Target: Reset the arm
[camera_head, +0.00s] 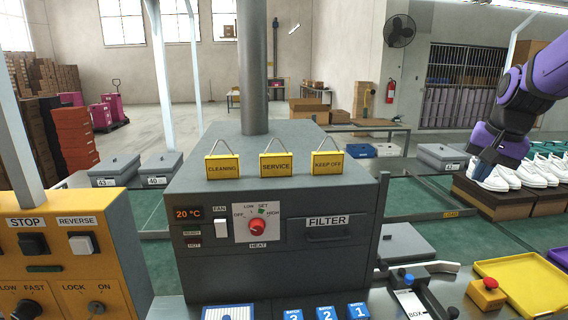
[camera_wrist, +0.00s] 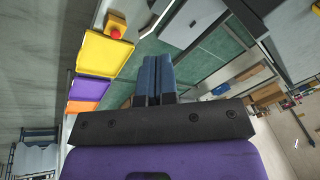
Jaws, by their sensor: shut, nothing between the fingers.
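My arm, purple and black, comes in at the right edge of the head view. My gripper (camera_head: 482,175) points down there, in front of the white shoes at the right; its fingertips are small in that view. In the wrist view the two blue-grey fingers of my gripper (camera_wrist: 156,58) lie side by side with no gap, and nothing is held between them.
A grey heater box (camera_head: 270,270) with yellow signs stands in the middle. White shoes (camera_head: 535,174) stand on a brown box at the right. A yellow tray (camera_head: 525,285) and a red button (camera_head: 490,283) are at the front right. A yellow control panel (camera_head: 70,290) stands left.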

